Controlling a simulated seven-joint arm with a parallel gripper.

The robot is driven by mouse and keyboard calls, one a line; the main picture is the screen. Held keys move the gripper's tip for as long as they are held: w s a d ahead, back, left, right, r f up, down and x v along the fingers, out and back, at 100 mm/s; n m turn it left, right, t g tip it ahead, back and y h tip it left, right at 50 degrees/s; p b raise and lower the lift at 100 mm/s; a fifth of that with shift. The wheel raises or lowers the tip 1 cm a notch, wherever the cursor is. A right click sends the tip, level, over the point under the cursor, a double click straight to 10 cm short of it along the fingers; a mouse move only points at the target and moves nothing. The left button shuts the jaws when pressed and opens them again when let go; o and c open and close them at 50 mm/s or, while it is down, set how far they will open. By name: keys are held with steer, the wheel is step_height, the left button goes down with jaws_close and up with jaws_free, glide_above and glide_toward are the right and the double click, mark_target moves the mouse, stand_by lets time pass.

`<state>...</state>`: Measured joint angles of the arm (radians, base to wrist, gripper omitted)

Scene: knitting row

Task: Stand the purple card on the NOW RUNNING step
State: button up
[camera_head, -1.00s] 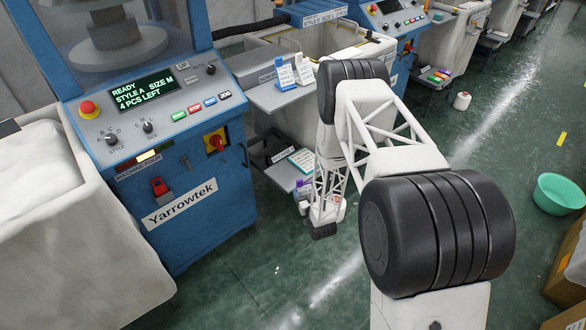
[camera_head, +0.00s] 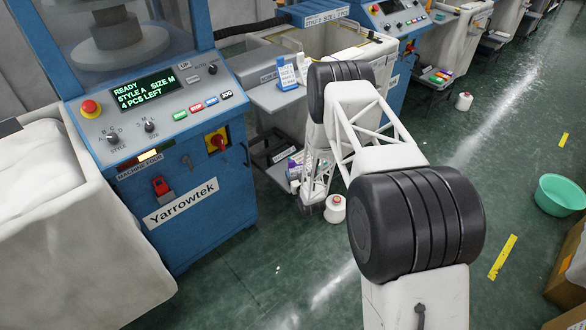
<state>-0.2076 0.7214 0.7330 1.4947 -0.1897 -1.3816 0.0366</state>
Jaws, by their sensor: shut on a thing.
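The upper step (camera_head: 279,101) juts out between the blue machine and the pale bin. A small label at its back appears to read NOW RUNNING. A blue-and-white card (camera_head: 287,76) stands upright on it, with a white card (camera_head: 302,68) beside it, partly covered by my arm. A small purple patch shows near the lower shelf, beside my arm; I cannot tell whether it is the purple card. My gripper's fingers are hidden behind my own arm links, so what they hold does not show.
A lower shelf (camera_head: 277,170) with a label sits under the step, partly covered by my arm. A white cone (camera_head: 335,208) stands on the floor. The Yarrowtek machine (camera_head: 184,200) borders the left. A green basin (camera_head: 560,194) lies far right.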

mark_target(293, 167)
steer(key=shift+w, duration=0.1)
steer(key=x, duration=0.4)
steer(key=shift+w+f, duration=0.1)
steer(key=shift+w, duration=0.05)
steer(key=shift+f, duration=0.2)
steer(key=shift+f, duration=0.15)
steer(key=o, duration=0.9)
steer(key=shift+v, duration=6)
steer(key=shift+a, duration=0.1)
